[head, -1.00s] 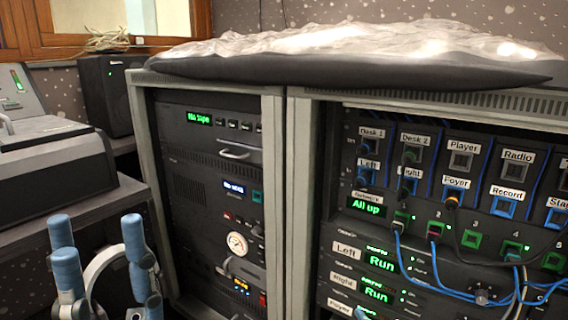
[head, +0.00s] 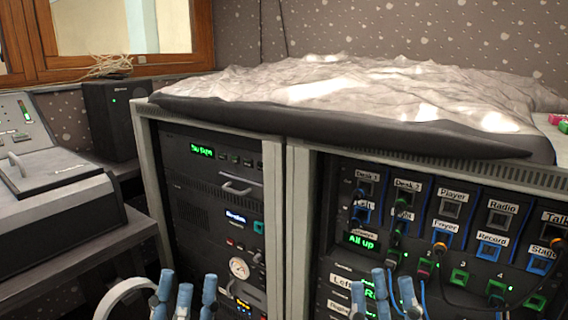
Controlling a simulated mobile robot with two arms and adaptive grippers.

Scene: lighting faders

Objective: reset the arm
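My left gripper (head: 187,294) is low in the head view, in front of the left rack bay. Its blue fingers point up and stand apart with nothing between them. My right gripper (head: 382,292) is at the bottom edge, in front of the right rack bay. Its blue fingers also stand apart and look empty. Both palms and most of both arms are below the picture. Whether any finger touches the rack cannot be told.
The grey equipment rack (head: 273,205) fills the middle and right, with buttons and loose cables on its right panel. A crumpled plastic cover (head: 330,85) lies on top. A pale curved band (head: 122,288) is left of my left gripper. A speaker (head: 115,118) and console (head: 60,180) stand left.

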